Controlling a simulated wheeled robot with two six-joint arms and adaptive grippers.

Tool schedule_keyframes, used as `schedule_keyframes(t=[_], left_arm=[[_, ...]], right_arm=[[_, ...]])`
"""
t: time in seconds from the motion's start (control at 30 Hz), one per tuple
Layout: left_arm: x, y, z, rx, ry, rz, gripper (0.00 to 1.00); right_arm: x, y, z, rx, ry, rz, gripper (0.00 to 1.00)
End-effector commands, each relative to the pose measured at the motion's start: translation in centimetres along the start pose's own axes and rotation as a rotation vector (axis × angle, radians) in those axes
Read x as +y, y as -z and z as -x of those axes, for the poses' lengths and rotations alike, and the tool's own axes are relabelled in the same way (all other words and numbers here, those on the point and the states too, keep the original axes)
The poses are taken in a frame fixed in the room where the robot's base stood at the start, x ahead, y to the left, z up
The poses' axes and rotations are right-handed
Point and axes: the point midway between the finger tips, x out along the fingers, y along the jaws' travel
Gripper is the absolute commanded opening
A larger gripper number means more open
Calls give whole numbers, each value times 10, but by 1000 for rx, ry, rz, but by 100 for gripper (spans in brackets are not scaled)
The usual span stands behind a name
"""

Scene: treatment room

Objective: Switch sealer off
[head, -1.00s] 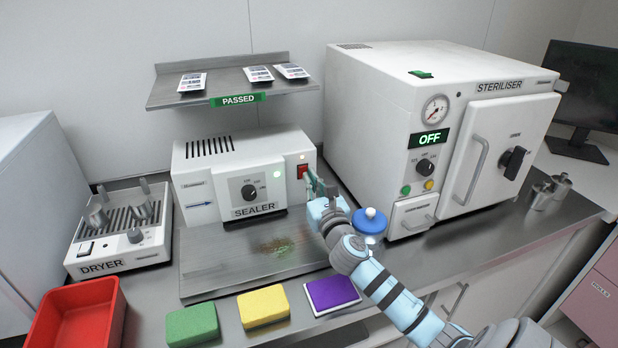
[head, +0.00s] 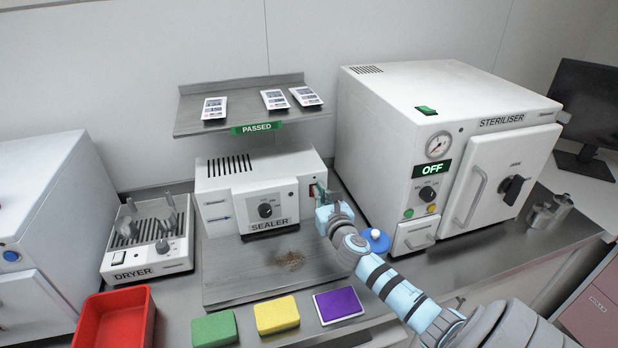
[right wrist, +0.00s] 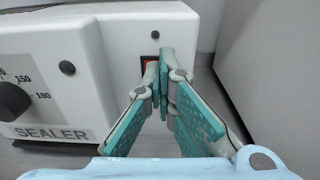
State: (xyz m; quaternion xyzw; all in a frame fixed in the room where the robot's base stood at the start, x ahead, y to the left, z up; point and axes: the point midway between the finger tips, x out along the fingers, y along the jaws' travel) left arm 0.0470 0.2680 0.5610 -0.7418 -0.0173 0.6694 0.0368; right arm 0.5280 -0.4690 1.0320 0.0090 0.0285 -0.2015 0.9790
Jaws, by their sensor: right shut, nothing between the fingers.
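The white sealer (head: 225,185) stands at the back of the bench, with a dial and a SEALER label on its front. The small round lamp (right wrist: 154,35) above the switch looks dark. My right gripper (right wrist: 162,75) is shut and empty, with its fingertips right at the switch. I cannot tell whether they touch it. In the head view the right gripper (head: 322,192) covers most of the switch area. My left gripper is not in view.
The steriliser (head: 385,130) stands close on the right of the sealer, its display reading OFF. The dryer (head: 148,245) is on the left. A shelf (head: 190,122) with pouches hangs above. Sponges and a red tray (head: 88,325) are in front.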

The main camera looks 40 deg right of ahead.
Motion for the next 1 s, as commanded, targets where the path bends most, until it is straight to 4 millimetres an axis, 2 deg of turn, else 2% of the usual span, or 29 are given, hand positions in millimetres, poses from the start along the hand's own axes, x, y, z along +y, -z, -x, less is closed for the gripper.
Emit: schedule_keyframes(t=[0.03, 0.07, 0.1, 0.27, 0.47, 0.6, 0.8, 0.9, 1.0], left_arm=[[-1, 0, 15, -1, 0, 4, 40], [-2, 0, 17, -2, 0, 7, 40], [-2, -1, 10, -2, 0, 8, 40], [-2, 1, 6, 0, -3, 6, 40], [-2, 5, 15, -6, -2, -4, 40], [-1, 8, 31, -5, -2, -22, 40], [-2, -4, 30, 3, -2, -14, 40], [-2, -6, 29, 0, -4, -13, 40], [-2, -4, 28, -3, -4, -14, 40]], right_arm=[[0, -14, 0, 2, -1, 4, 0], [0, -13, -1, 6, -1, 4, 0], [1, -8, -2, 3, -2, 3, 0], [1, -6, 0, 1, 2, 6, 0], [1, -5, 8, 10, 4, 7, 0], [1, -8, 32, 11, 4, 5, 0], [2, -10, 93, 1, -5, 5, 0], [2, -10, 115, 1, -2, 5, 0], [2, -8, 128, 4, 0, 7, 0]])
